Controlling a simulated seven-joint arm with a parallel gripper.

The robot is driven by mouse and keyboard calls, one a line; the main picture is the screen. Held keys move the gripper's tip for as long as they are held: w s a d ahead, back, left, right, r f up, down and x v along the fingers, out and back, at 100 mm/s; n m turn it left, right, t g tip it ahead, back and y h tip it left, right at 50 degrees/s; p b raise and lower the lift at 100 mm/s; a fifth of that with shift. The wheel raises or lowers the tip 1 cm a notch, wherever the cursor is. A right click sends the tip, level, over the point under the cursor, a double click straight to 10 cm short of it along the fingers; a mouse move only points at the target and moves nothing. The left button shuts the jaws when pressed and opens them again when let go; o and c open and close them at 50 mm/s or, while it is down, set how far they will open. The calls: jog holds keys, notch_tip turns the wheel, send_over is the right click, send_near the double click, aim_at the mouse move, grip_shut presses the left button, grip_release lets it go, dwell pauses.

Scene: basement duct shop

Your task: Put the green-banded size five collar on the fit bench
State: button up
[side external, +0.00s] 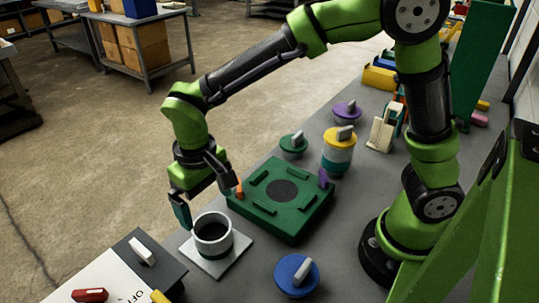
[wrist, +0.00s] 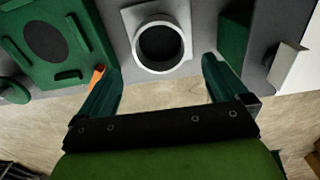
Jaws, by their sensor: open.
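A green square fixture (side external: 300,218) with a dark round centre and raised bars sits right of the collar. I cannot tell which surface is the fit bench.
An orange peg (side external: 239,189) and a purple peg (side external: 323,179) stand at the fixture's edges. Knobbed green (side external: 293,151), purple (side external: 347,116) and blue (side external: 291,284) pieces and a yellow-topped stack (side external: 338,155) stand around it. A dark box with a white lever (side external: 143,250) is left of the plate.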

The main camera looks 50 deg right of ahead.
jog(key=s+d+r+m+t, duration=0.1)
jog(key=s+d+r+t, duration=0.1)
jog(key=d, duration=0.4)
jog(key=s+d+r+m+t+y, duration=0.1)
jog(key=s+d+r+t, duration=0.1)
jog(key=s+d+r, duration=0.3)
jog(key=s+d+r+m+t+y, duration=0.1)
jog(key=s+d+r+m+t, duration=0.1)
jog(key=d, duration=0.4)
jog(key=shift+s+d+r+t, duration=0.4)
jog(key=shift+s+r+t, duration=0.3)
jog(key=shift+r, duration=0.7)
